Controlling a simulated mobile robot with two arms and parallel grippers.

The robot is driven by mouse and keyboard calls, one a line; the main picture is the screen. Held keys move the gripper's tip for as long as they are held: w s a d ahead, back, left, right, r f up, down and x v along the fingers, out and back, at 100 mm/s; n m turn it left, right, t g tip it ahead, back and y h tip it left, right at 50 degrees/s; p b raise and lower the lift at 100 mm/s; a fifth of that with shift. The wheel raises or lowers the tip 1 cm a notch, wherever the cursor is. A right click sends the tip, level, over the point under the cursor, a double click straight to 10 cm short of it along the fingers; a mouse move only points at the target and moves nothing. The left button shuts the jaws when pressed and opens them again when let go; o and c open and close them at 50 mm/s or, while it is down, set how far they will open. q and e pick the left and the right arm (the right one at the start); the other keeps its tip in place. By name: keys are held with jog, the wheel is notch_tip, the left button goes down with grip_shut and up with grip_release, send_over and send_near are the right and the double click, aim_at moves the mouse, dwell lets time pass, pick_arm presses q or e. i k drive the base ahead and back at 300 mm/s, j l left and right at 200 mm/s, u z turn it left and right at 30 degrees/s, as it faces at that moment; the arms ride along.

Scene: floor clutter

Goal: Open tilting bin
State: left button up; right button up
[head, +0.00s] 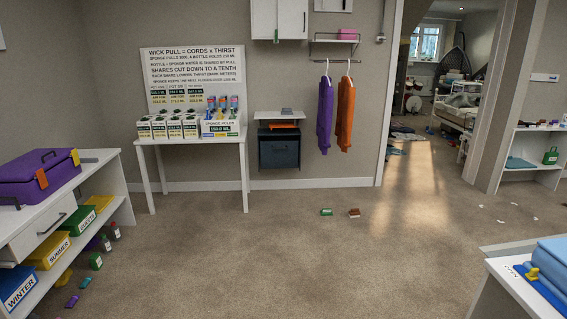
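A dark blue-grey bin (279,153) is mounted low on the back wall, right of the white table. It looks like the tilting bin. Its front panel stands upright and looks closed, with a small pale mark near its top. A white shelf (279,115) is above it, with an orange item (283,125) between shelf and bin. The bin is across the room from me, and its inside is hidden. Neither of my grippers is in view.
Open carpet (270,250) lies before the bin, with a green item (326,212) and a brown item (354,213) on it. A white table (190,142) stands left of the bin. A shelf unit (62,215) fills the left; a white counter (520,290) with blue items is at lower right.

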aim_at(276, 151)
jog(key=i, duration=4.95)
